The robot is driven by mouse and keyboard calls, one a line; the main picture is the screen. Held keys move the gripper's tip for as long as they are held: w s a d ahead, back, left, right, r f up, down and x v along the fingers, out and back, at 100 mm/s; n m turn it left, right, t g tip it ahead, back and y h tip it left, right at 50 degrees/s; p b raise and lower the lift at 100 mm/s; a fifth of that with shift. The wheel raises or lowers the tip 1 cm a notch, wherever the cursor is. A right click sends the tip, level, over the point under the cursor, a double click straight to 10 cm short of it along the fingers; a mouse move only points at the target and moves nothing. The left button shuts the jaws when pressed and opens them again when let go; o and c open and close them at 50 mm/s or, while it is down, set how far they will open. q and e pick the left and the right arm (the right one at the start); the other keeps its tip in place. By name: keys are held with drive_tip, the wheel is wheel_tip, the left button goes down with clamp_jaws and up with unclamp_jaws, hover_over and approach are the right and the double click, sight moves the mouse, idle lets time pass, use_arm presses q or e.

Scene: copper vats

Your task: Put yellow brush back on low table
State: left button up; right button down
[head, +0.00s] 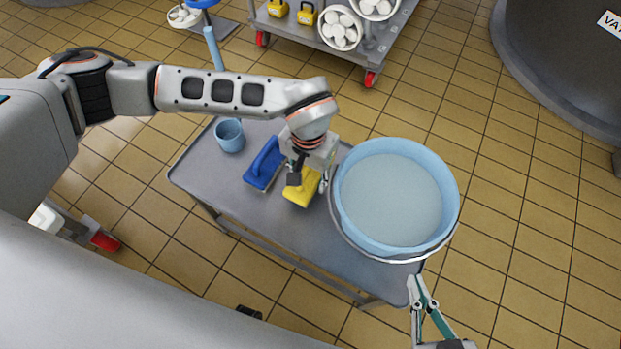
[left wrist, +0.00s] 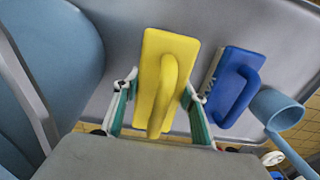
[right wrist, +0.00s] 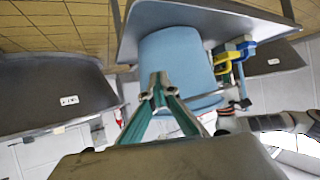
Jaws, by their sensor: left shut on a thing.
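The yellow brush (head: 301,192) is at the low grey table (head: 290,228), between the blue brush and the basin. My left gripper (head: 308,178) reaches down over it and is shut on it. In the left wrist view the yellow brush (left wrist: 165,80) lies between the two fingers (left wrist: 155,100), its handle towards the camera. I cannot tell whether its underside touches the tabletop. My right gripper (head: 416,287) is shut and empty, past the table's near right corner. Its fingertips meet in the right wrist view (right wrist: 157,85).
A blue brush (head: 265,163) and a light blue scoop or cup (head: 230,136) stand on the table's left part. A large light blue basin (head: 395,195) covers the right end. A trolley (head: 325,40) with white rolls stands behind. The tabletop's front strip is clear.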

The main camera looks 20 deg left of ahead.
sight(309, 183)
use_arm(q)
wheel_tip(309, 183, down, 3)
drive_tip(key=shift+s+f+b, duration=0.1)
drive_tip(key=shift+s+b, duration=0.05)
drive_tip(key=shift+b, duration=0.15)
drive_tip(key=shift+r, duration=0.2)
use_arm(e)
drive_tip(key=shift+w+a+r+t, duration=0.15)
drive_tip(key=shift+w+a+r, duration=0.1)
drive_tip(key=shift+r, duration=0.2)
drive_tip(key=shift+w+a+r+t, duration=0.15)
drive_tip(key=shift+w+a+r, duration=0.1)
drive_tip(key=shift+r, duration=0.15)
use_arm(q)
drive_tip(key=shift+f, duration=0.15)
use_arm(e)
drive_tip(key=shift+d, duration=0.1)
use_arm(q)
drive_tip(key=o, duration=1.4)
drive_tip(key=shift+f, duration=0.1)
use_arm(e)
drive_tip(key=shift+s+d+f, duration=0.15)
drive_tip(key=shift+f, duration=0.15)
drive_tip(key=shift+s, duration=0.1)
